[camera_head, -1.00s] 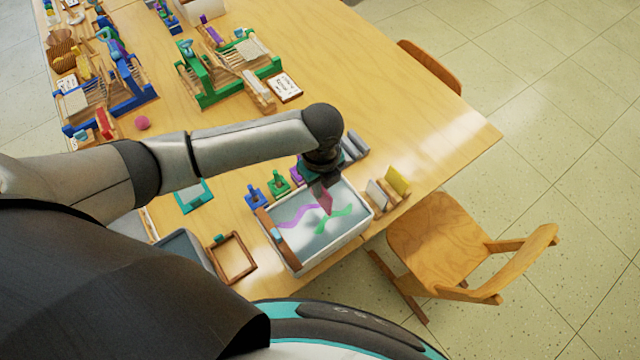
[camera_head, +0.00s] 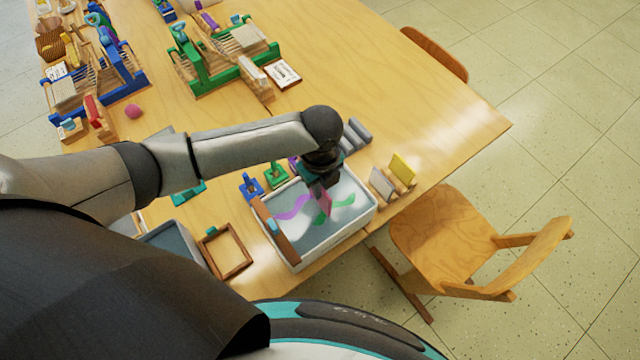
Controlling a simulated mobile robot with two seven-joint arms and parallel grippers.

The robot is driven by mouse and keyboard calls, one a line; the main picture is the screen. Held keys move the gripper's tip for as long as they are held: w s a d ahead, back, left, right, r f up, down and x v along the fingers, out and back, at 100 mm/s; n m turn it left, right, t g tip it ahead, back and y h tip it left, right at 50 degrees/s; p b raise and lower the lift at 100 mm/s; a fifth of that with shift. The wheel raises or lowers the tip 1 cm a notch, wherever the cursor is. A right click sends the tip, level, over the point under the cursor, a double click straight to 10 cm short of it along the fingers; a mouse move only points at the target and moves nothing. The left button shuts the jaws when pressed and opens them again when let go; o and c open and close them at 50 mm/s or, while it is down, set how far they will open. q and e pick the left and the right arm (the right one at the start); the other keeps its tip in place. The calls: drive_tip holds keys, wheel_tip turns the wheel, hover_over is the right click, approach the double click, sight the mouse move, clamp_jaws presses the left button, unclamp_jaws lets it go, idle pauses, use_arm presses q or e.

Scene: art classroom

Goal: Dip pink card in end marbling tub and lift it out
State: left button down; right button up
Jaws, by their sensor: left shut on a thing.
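The marbling tub (camera_head: 333,241) is a white-rimmed tray of grey-blue liquid with purple and green swirls, near the table's end. My left gripper (camera_head: 322,186) is over the tub, pointing down, and is shut on the pink card (camera_head: 326,203). The card is upright over the middle of the tub. Its lower edge is at or close to the liquid; I cannot tell if it touches. The gripper hides the card's top and part of the tub's far side. My right gripper is not in view.
A rack with a yellow card (camera_head: 402,169) and a pale card (camera_head: 381,184) stands right of the tub. A wooden frame (camera_head: 226,252) lies to its left. Blue and green stamps (camera_head: 276,176) stand behind it. A wooden chair (camera_head: 450,235) is beside the table end.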

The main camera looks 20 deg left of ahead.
sight(320, 203)
use_arm(q)
drive_tip(key=shift+f+b, duration=0.7)
drive_tip(key=shift+f, duration=0.65)
drive_tip(key=shift+f+b, duration=1.75)
drive_tip(key=shift+f, duration=1)
drive_tip(key=shift+r, duration=0.2)
drive_tip(key=shift+r+p, duration=5.05)
drive_tip(key=shift+p, duration=0.55)
wheel_tip(320, 203, up, 3)
drive_tip(key=p, duration=0.3)
drive_tip(key=shift+r+p, duration=1.15)
drive_tip(key=shift+r, duration=0.15)
